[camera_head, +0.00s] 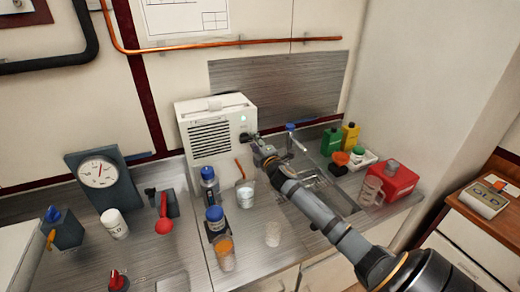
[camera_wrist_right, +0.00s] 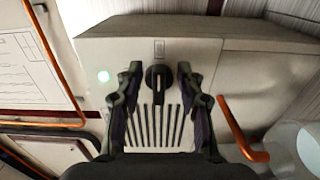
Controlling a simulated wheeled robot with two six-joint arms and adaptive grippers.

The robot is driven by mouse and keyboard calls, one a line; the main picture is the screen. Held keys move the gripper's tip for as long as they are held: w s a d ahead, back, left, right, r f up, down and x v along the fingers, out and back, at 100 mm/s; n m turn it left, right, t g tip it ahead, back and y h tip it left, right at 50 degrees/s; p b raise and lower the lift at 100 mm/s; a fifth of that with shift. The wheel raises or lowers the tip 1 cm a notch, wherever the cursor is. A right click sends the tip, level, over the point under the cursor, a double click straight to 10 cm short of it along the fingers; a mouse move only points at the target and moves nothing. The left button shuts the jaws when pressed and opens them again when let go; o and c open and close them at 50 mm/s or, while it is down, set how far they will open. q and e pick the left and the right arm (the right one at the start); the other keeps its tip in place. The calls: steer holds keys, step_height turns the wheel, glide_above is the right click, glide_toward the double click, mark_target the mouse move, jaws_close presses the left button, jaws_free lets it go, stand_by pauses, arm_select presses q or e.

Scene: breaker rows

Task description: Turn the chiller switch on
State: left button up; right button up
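The chiller appears to be the white box with dark vent slots (camera_head: 210,138) at the back of the counter. Its switch is a black rotary knob (camera_wrist_right: 158,78) on the front face; the right wrist view shows it with its bar along the picture's vertical. My right gripper (camera_wrist_right: 159,75) is open, with one finger on each side of the knob and small gaps visible. In the head view the gripper (camera_head: 254,141) is at the chiller's front and hides part of the knob. My left gripper is not in view.
A red box (camera_head: 392,182) and green and yellow bottles (camera_head: 350,135) stand right. An orange rod (camera_wrist_right: 238,125) is close to my right finger.

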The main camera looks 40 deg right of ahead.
steer(key=v, duration=1)
steer(key=shift+s, duration=0.35)
